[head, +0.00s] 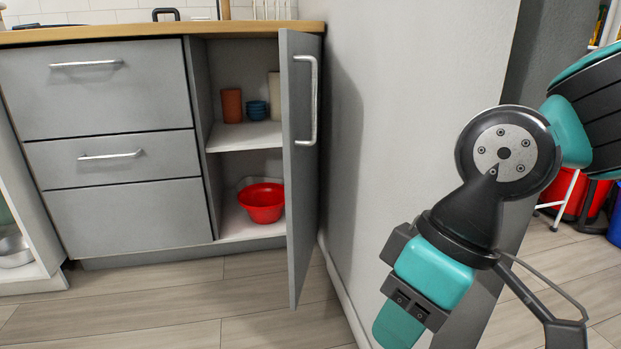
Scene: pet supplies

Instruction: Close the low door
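The low door (302,160) is a grey cabinet door with a vertical silver bar handle (306,100). It stands wide open, swung out from the right side of the low cabinet (198,110), close to the wall. Its free edge points toward me, and the handle faces right. The end of my arm with my gripper (435,275) is at the lower right, apart from the door and its handle. The fingertips are not clearly visible, so I cannot tell whether it is open or shut.
Grey drawers (105,90) on the left are shut. A pale wall (400,90) stands right of the door. The floor before the cabinet is clear.

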